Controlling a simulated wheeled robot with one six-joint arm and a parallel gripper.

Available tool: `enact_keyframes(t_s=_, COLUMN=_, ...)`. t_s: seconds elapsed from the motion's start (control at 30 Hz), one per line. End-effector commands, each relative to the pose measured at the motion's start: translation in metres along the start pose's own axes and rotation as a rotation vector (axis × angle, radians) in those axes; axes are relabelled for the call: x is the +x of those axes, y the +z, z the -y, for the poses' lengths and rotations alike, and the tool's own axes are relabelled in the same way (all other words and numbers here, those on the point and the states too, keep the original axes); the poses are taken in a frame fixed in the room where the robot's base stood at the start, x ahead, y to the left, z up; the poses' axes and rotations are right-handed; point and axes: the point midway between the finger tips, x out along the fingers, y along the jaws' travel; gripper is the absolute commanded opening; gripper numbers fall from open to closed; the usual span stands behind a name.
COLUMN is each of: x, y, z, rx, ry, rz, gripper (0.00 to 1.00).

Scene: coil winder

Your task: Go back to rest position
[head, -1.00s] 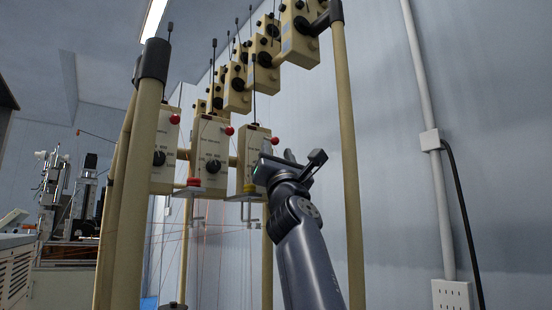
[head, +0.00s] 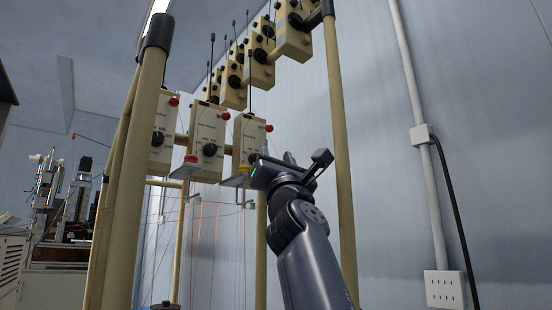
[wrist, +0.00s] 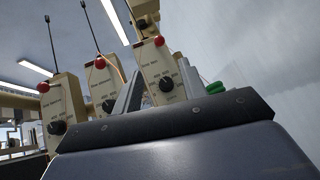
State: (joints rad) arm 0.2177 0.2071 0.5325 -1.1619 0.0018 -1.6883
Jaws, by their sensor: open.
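My gripper (head: 274,160) is up in front of the rack of the coil winder, close to the right-hand tension box (head: 250,135) of the lower row. Its jaws are partly hidden behind the wrist in the head view. In the wrist view my gripper (wrist: 168,80) shows its fingers pointing up towards a tension box (wrist: 160,75) with a dark knob and a red ball on top. The gripper is open, and I see nothing between its fingers. A green ring-shaped part (wrist: 215,88) shows to the right of the fingers.
The rack's beige posts (head: 140,170) and (head: 340,130) stand left and right of my arm. An upper row of boxes (head: 262,60) hangs above. Thin wires run below the boxes. A conduit (head: 415,120) and outlet (head: 444,290) are on the right wall, with free room before it.

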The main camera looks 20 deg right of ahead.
Motion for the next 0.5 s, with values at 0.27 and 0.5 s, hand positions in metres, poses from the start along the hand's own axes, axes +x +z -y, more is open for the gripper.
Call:
enact_keyframes(t_s=0.27, x=0.006, y=0.000, z=0.000, rx=0.000, ry=0.000, rz=-0.001, gripper=0.40)
enact_keyframes(t_s=0.5, x=0.032, y=0.002, z=-0.001, rx=0.000, ry=0.000, rz=-0.001, gripper=0.40)
